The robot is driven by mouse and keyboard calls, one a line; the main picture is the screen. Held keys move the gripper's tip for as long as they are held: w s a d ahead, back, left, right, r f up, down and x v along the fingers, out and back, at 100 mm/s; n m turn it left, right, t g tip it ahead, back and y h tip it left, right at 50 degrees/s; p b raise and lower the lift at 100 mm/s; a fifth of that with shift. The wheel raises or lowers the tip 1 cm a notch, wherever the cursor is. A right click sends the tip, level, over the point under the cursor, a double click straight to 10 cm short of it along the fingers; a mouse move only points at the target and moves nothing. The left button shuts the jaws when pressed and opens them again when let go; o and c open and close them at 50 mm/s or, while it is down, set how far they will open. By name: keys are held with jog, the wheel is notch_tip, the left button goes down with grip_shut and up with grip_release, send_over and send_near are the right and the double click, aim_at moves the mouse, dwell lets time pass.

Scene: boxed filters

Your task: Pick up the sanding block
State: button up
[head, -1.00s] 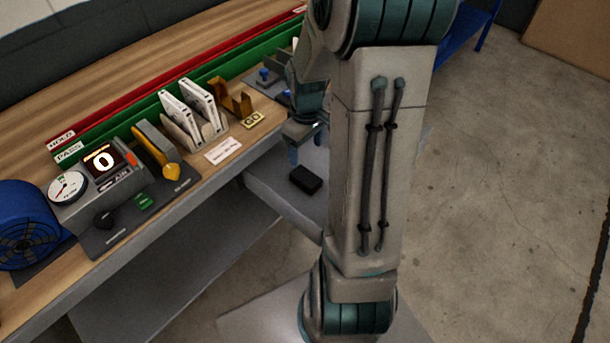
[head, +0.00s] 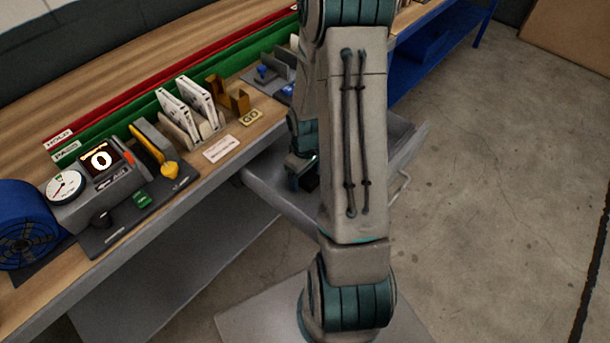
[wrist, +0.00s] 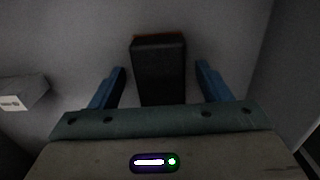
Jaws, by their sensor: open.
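The sanding block is a black block (wrist: 158,70) with a thin orange edge at its far end. It lies on the grey floor of an open drawer (wrist: 222,35). In the wrist view my gripper (wrist: 160,78) is open, with one blue finger on each side of the block and gaps between. I cannot tell whether the fingers are low enough to span its height. In the head view my arm reaches down into the drawer (head: 265,184), and my forearm hides most of the block and the fingertips.
A grey box with a white label (wrist: 22,92) lies left of my gripper in the drawer. Drawer walls stand close around. The wooden bench (head: 232,42) above the drawer holds a gauge unit (head: 90,185), white boxed filters (head: 185,105) and a blue roll (head: 25,225).

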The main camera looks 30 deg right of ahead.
jog(key=shift+f, duration=0.1)
jog(key=c, duration=1.1)
